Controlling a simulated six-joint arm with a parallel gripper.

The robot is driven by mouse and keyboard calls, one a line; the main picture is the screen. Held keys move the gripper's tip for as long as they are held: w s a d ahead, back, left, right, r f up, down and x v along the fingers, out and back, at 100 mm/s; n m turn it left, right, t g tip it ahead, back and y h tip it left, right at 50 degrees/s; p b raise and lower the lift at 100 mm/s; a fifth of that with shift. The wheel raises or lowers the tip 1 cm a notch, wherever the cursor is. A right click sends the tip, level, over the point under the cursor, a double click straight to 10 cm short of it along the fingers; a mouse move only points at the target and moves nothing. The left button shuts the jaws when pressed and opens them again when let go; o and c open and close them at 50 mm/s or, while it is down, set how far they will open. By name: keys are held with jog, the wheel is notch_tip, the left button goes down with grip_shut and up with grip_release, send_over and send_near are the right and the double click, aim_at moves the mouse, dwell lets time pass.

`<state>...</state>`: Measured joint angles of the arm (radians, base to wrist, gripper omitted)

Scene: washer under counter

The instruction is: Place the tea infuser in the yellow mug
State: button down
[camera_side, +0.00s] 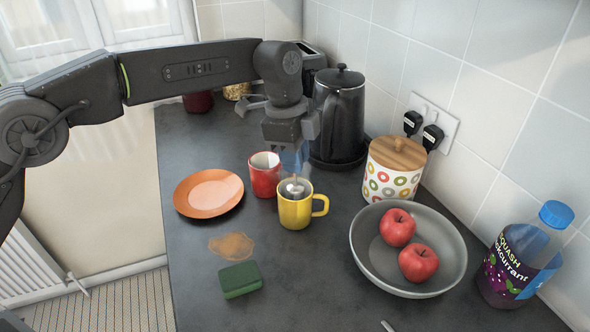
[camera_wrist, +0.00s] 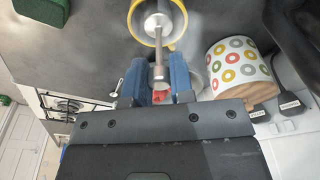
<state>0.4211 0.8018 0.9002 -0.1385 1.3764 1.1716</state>
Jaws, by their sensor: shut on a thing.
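The yellow mug (camera_side: 295,212) stands upright on the dark counter, its handle to the right. The tea infuser (camera_side: 293,190) has a silver ball and a thin stem. Its ball is at the mug's mouth, within the rim outline; how deep it sits is hard to tell. My gripper (camera_side: 292,160) is above the mug, shut on the infuser's stem. In the wrist view the blue fingers of my gripper (camera_wrist: 160,82) pinch the stem's end, and the infuser's ball (camera_wrist: 158,25) shows inside the ring of the yellow mug (camera_wrist: 183,14).
A red mug (camera_side: 264,176) stands close behind-left of the yellow one. An orange plate (camera_side: 208,192), green sponge (camera_side: 240,279) and brown spill (camera_side: 232,245) lie left. A black kettle (camera_side: 339,120), ring-patterned jar (camera_side: 391,170), grey bowl (camera_side: 440,276) with apples and squash bottle (camera_side: 515,265) stand right.

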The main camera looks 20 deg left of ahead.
aim_at(295, 186)
jog(key=shift+f, duration=1.65)
jog(key=c, duration=1)
grip_release()
jog(key=shift+f, duration=0.15)
notch_tip(295, 186, up, 12)
jog(key=a, duration=0.1)
jog(key=shift+a, duration=0.4)
jog(key=shift+r, duration=0.2)
